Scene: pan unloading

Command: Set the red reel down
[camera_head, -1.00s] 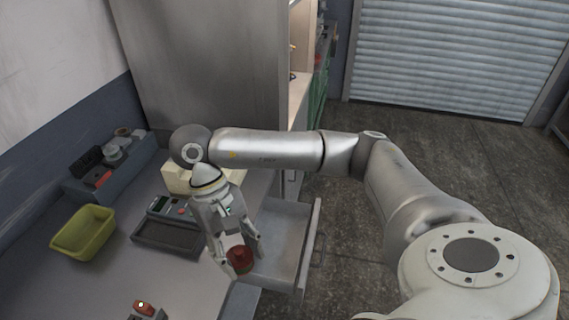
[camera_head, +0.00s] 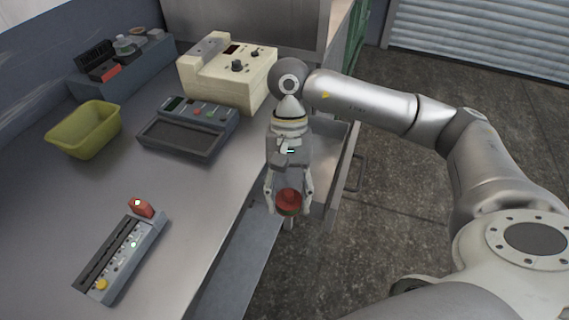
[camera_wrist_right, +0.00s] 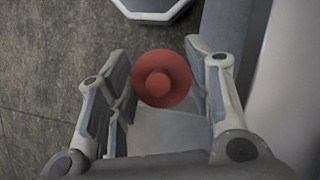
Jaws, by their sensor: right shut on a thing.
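The red reel (camera_head: 289,197) is held between the fingers of my right gripper (camera_head: 289,206), which points down in the head view. It also shows as a round red disc with a raised centre in the right wrist view (camera_wrist_right: 161,78), between the two fingers (camera_wrist_right: 160,92). The reel is off the worktop, beyond its right edge and by the near end of the open drawer (camera_head: 326,168). I cannot tell whether it is above the drawer or just outside it. My left gripper is not in view.
The grey worktop (camera_head: 190,215) holds a yellow-green bin (camera_head: 85,130), a dark tray device (camera_head: 190,130), a cream instrument (camera_head: 228,75), a grey rack (camera_head: 120,65) and a slider panel (camera_head: 122,255). The worktop's middle is clear. Dark floor (camera_head: 400,215) lies right of the drawer.

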